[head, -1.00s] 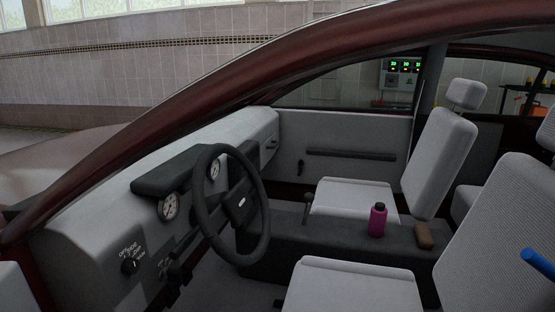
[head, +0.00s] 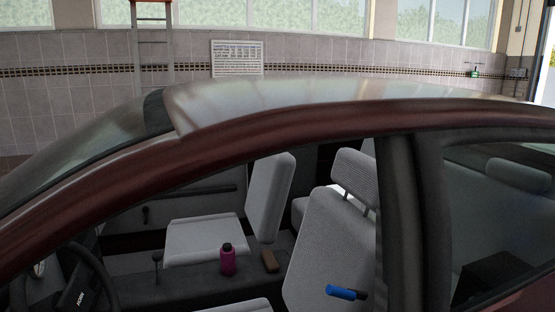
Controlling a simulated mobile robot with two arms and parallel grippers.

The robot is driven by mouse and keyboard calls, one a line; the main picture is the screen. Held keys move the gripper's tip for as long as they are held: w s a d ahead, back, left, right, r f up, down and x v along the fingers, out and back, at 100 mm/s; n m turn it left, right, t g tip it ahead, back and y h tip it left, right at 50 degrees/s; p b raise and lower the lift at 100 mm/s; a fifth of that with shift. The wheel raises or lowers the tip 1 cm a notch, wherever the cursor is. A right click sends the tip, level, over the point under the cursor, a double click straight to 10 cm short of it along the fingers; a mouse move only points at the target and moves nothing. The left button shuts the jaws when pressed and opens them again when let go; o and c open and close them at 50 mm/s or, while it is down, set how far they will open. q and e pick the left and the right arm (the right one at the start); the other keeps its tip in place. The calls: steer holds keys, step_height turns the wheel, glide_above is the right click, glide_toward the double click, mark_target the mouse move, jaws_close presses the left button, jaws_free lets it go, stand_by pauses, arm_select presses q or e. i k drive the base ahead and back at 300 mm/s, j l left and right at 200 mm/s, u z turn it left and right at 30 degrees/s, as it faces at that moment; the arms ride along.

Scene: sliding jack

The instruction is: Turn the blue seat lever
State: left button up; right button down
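The blue seat lever (head: 341,292) shows in the head view, low and right of centre. It is a short blue bar with a dark end on its right, in front of the lower side of the near front seat's grey backrest (head: 330,240). It lies nearly level, its right end slightly lower. The dark door pillar stands just to its right. Neither of my grippers shows in the head view.
The dark red car's roof rail (head: 300,122) arches over the door opening, and a dark pillar (head: 400,220) closes its right side. The steering wheel (head: 92,275) is at lower left.

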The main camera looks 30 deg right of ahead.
mark_target(352, 295)
steer(key=l+z, duration=0.3)
steer(key=l, duration=0.2)
steer(key=i+l+z, duration=0.1)
steer(key=l+z, duration=0.2)
steer(key=l, duration=0.25)
steer(key=i+l+z, duration=0.1)
steer(key=l+z, duration=0.2)
steer(key=l, duration=0.2)
